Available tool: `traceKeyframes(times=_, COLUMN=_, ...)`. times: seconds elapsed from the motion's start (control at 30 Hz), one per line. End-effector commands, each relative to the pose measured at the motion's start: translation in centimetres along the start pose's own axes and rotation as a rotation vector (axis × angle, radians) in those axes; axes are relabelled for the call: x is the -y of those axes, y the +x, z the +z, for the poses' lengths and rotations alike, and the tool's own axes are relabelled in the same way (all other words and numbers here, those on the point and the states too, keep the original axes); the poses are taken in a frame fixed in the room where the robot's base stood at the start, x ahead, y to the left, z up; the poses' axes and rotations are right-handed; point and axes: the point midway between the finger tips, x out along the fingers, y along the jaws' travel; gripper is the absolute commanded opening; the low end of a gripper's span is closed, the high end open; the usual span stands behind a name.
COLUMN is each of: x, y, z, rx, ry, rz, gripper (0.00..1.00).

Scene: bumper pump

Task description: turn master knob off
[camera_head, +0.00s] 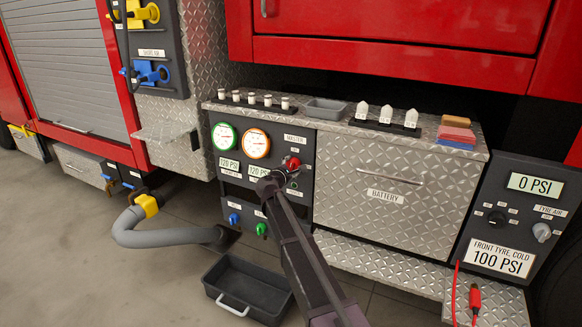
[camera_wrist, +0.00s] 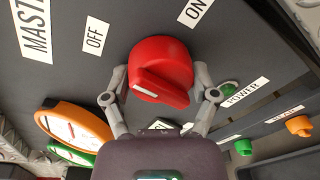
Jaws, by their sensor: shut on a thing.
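The red master knob (camera_head: 292,162) sits on the dark pump panel under a MASTER label in the head view. In the wrist view the round red knob (camera_wrist: 160,65) has a raised grip bar with a white mark at its left end. The OFF label (camera_wrist: 96,35) is up and left of it, and the ON label (camera_wrist: 195,12) is up and right. The white mark lines up with neither label. My gripper (camera_wrist: 162,82) is shut on the knob, one finger on each side. In the head view my gripper (camera_head: 281,178) covers part of the panel beside the knob.
A green button (camera_wrist: 228,88) by the POWER label is close to my right finger. Blue and green valves sit below. A dark bin (camera_head: 248,288) stands on the floor.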

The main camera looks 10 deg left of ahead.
Motion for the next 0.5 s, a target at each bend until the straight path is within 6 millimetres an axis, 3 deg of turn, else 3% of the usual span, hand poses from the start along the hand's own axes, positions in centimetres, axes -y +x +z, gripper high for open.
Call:
traceKeyframes(times=0.2, x=-0.11, y=0.29, z=0.01, rx=0.013, ry=-0.147, rz=-0.009, gripper=0.28)
traceKeyframes(times=0.5, x=-0.11, y=0.29, z=0.02, rx=0.02, ry=-0.236, rz=-0.016, gripper=0.28)
